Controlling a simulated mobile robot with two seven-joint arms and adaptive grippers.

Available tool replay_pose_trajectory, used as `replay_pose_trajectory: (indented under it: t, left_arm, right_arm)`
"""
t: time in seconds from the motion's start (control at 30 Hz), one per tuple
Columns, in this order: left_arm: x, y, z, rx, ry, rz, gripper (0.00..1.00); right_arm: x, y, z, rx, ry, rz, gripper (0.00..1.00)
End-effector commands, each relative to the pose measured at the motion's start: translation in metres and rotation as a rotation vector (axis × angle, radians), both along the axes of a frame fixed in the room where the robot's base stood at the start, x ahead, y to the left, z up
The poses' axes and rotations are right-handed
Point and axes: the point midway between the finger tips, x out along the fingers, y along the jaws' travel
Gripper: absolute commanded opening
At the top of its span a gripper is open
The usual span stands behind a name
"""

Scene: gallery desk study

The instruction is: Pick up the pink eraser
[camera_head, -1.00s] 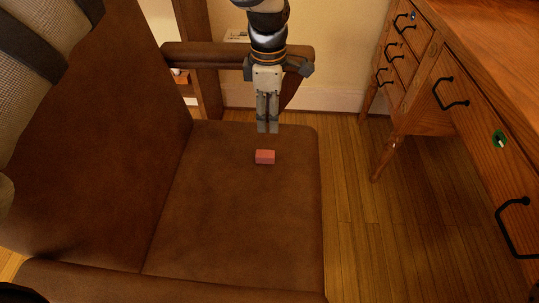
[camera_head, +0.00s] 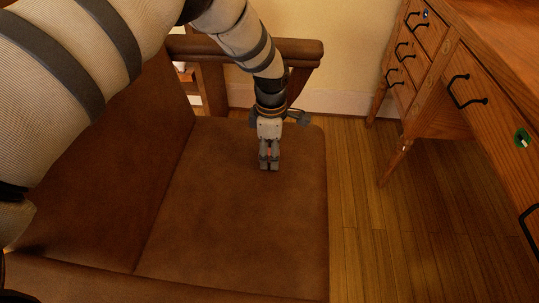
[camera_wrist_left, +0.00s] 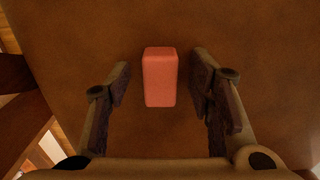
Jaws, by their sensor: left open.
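The pink eraser (camera_wrist_left: 160,77) lies on the brown leather chair seat (camera_head: 225,215). In the left wrist view it sits between the two open fingers of my left gripper (camera_wrist_left: 160,85), with a gap on each side, so neither finger touches it. In the head view my left gripper (camera_head: 269,167) points down over the seat's far right part. It hides nearly all of the eraser there; only a small bit of pink shows between the fingers. My right gripper is not in view.
The chair's far armrest (camera_head: 300,50) stands just behind my left gripper. The chair back (camera_head: 120,160) rises at the left. A wooden desk with drawers (camera_head: 470,90) stands at the right, with wooden floor (camera_head: 365,215) between. The seat's near part is clear.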

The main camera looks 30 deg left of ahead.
Motion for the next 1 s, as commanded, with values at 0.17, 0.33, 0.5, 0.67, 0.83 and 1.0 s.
replay_pose_trajectory:
  t: [0.17, 0.33, 0.5, 0.67, 0.83, 1.0]
  left_arm:
    - [0.000, 0.000, 0.001, 0.000, 0.000, 0.000, 0.23]
    - [0.000, 0.000, 0.001, 0.000, 0.000, 0.000, 0.00]
    - [0.000, 0.000, 0.001, 0.000, 0.000, 0.000, 0.00]
    - [0.001, 0.000, 0.008, 0.000, -0.001, 0.000, 0.00]
    - [-0.001, -0.001, 0.040, 0.001, -0.003, -0.002, 0.00]
    - [-0.035, -0.016, 0.086, 0.002, -0.005, -0.003, 0.00]
  right_arm:
    - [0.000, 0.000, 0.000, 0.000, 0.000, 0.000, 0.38]
    - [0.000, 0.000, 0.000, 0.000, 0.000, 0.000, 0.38]
    - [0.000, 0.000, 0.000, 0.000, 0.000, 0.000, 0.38]
    - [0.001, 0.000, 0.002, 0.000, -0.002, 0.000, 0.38]
    - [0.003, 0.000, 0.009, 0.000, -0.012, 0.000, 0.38]
    - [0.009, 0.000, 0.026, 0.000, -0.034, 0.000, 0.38]
